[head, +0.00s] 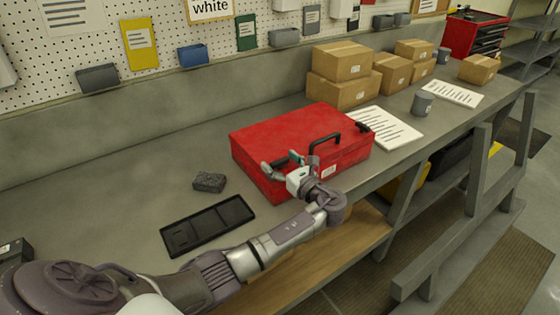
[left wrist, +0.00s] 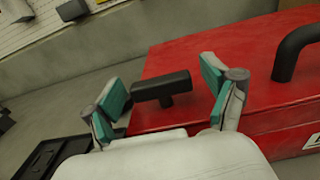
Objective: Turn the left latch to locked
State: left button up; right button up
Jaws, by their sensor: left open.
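A red toolbox (head: 290,130) lies shut on the bench, with a black handle (head: 325,138) on its front. The left latch (left wrist: 165,88) is a black T-shaped knob on the toolbox; in the head view my gripper mostly covers it. A second black latch (head: 362,127) sits at the toolbox's right end. My left gripper (head: 281,166) is at the front left of the toolbox. In the left wrist view its teal-padded fingers (left wrist: 163,92) are open, one on each side of the left latch, with visible gaps. My right gripper is not in view.
A black tray (head: 207,226) and a dark grey block (head: 209,182) lie left of the toolbox. Papers (head: 385,128), a grey cup (head: 422,103) and cardboard boxes (head: 341,75) stand to the right and behind. The bench's back left is clear.

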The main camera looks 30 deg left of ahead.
pick_arm(q)
jog(key=shift+d, duration=0.1)
jog(key=v, duration=1.2)
